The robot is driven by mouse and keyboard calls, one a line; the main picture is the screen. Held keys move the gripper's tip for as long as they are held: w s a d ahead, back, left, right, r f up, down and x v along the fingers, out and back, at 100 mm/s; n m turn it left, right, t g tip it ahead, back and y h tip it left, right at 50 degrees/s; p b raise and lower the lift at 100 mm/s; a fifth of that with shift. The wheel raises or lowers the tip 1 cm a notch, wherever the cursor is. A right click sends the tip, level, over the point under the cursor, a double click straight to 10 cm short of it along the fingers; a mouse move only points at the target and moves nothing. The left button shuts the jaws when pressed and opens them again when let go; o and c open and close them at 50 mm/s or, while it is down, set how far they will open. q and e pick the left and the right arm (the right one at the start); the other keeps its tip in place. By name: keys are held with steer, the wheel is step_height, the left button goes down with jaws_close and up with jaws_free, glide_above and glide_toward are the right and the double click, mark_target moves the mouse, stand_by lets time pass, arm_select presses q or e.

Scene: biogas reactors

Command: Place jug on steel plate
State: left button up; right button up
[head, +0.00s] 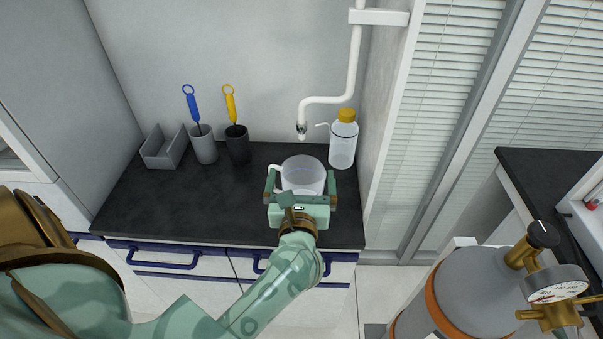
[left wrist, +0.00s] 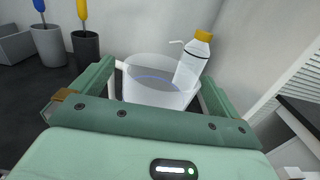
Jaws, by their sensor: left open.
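The jug (head: 303,172) is a clear, translucent open-topped vessel standing upright on the dark counter (head: 150,205). Its white handle shows on its left side. My left gripper (head: 301,181) is open, with one green finger on each side of the jug; I cannot tell whether they touch it. In the left wrist view the jug (left wrist: 155,88) stands between the fingers of the left gripper (left wrist: 155,76), its lower part hidden by the gripper body. I cannot make out a steel plate in either view. My right gripper is not in view.
A yellow-capped bottle (head: 342,146) stands close behind the jug on the right. A white pipe with a tap (head: 302,131) hangs behind it. Two brush holders (head: 204,145) (head: 237,146) and a grey bin (head: 164,149) stand at the back left. The counter's front left is clear. A gas cylinder (head: 470,290) is at lower right.

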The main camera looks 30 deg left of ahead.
arm_select(q)
steer(key=v, duration=1)
